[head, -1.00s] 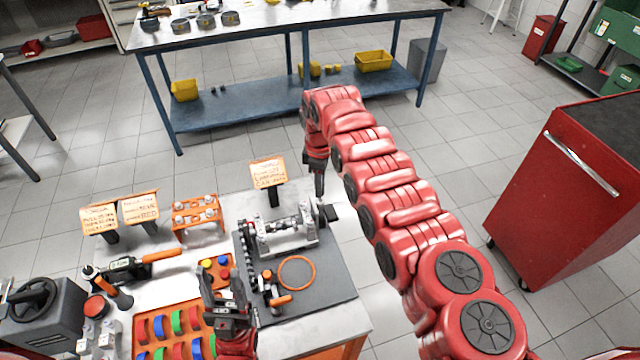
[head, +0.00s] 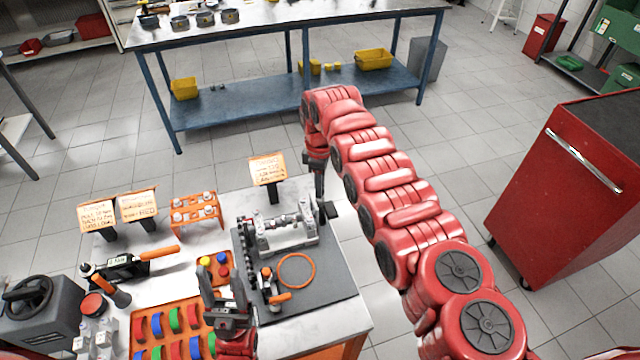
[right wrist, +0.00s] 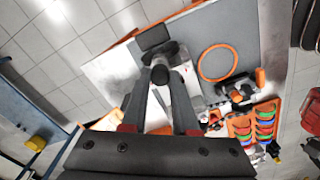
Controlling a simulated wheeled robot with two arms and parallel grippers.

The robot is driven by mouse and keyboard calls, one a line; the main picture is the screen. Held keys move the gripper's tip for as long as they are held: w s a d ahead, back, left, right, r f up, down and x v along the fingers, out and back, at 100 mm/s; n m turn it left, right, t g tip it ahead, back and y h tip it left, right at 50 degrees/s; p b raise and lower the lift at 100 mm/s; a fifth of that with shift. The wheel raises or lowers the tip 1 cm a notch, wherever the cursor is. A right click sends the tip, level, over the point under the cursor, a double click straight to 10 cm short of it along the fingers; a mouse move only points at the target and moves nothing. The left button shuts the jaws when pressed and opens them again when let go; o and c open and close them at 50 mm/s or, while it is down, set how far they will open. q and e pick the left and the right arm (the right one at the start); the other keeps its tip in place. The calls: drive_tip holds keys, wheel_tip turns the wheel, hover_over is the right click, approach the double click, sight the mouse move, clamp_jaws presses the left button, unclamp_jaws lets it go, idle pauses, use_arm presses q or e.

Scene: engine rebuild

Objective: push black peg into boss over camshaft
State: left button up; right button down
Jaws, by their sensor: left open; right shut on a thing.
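The engine block (head: 288,238) with the camshaft (head: 283,227) across it stands on the grey mat. My right gripper (head: 319,192) reaches down at the block's right end. In the right wrist view my right gripper (right wrist: 162,82) is shut on a dark round piece, seemingly the black peg (right wrist: 160,73). The fingers and the steep angle hide whether its tip is in the boss; the boss itself cannot be made out. A flat black block (head: 331,210) shows just right of the fingers. My left gripper (head: 228,308) is open and empty, left of the mat's front part.
An orange ring (head: 296,271) and an orange-handled tool (head: 279,297) lie on the mat in front of the block. An orange tray (head: 172,322) of coloured shells is at front left. A sign (head: 268,169) stands behind the block.

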drive_tip(key=shift+f+b, duration=0.75)
drive_tip(key=shift+f, duration=0.1)
drive_tip(key=c, duration=0.9)
unclamp_jaws()
drive_tip(key=shift+r, duration=0.3)
drive_tip(key=shift+r, duration=1.1)
drive_tip(key=shift+r, duration=0.15)
drive_tip(key=o, duration=0.5)
drive_tip(key=shift+o, duration=0.2)
